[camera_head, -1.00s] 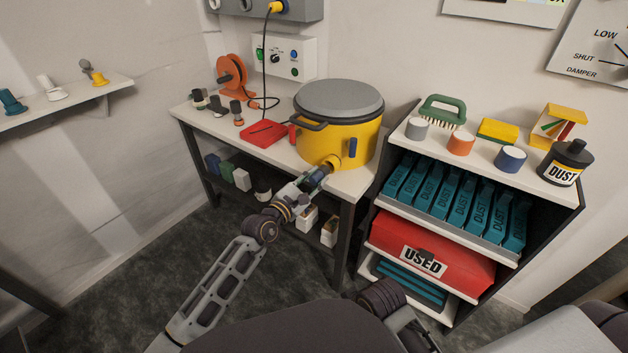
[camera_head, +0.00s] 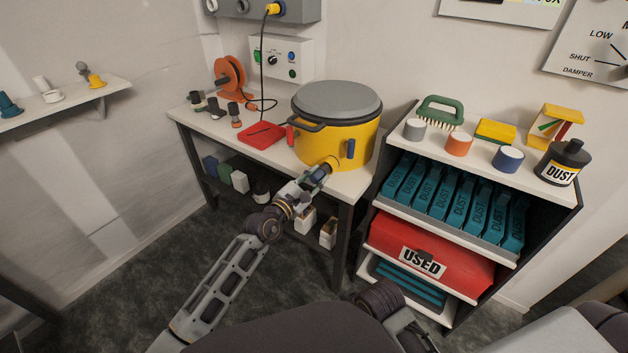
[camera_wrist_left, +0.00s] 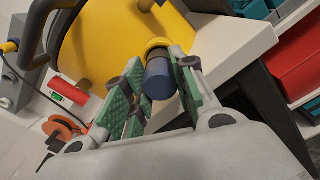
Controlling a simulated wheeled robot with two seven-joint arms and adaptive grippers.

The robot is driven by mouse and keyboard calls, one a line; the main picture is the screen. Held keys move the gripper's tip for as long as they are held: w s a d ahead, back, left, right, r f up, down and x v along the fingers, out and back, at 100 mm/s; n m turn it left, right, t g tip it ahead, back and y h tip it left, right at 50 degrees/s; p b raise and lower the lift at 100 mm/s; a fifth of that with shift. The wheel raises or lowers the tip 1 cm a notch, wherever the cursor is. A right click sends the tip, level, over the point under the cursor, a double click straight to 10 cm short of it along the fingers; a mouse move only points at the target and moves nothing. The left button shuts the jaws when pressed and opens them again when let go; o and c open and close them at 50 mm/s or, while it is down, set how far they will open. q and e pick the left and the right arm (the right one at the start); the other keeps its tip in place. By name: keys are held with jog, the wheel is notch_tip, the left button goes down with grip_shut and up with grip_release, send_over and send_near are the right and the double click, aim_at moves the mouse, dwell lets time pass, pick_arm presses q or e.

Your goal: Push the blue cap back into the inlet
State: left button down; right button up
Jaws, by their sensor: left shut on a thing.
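The yellow drum (camera_head: 328,143) with a grey lid stands on the bench. Its inlet, a yellow collar (camera_wrist_left: 156,43), sits low on the drum's front; it also shows in the head view (camera_head: 332,162). The blue cap (camera_wrist_left: 160,78) is a dark blue cylinder in line with the collar, its far end at the collar. I cannot tell how deep it sits. My left gripper (camera_wrist_left: 158,88) is shut on the cap, with green pads on either side; it also shows in the head view (camera_head: 318,178), where it largely hides the cap. My right gripper is not in view.
A red tray (camera_head: 262,135) and an orange reel (camera_head: 230,75) are on the bench left of the drum. A blue latch (camera_head: 351,149) is beside the inlet. A shelf unit with a red USED bin (camera_head: 430,252) stands close on the right.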

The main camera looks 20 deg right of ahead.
pick_arm(q)
jog(key=shift+b+x, duration=0.35)
jog(key=shift+x, duration=0.95)
dwell(0.4)
jog(key=c, duration=1.1)
grip_release()
jog(key=shift+a, duration=0.1)
jog(key=shift+v, duration=5.9)
jog(key=shift+s, duration=0.1)
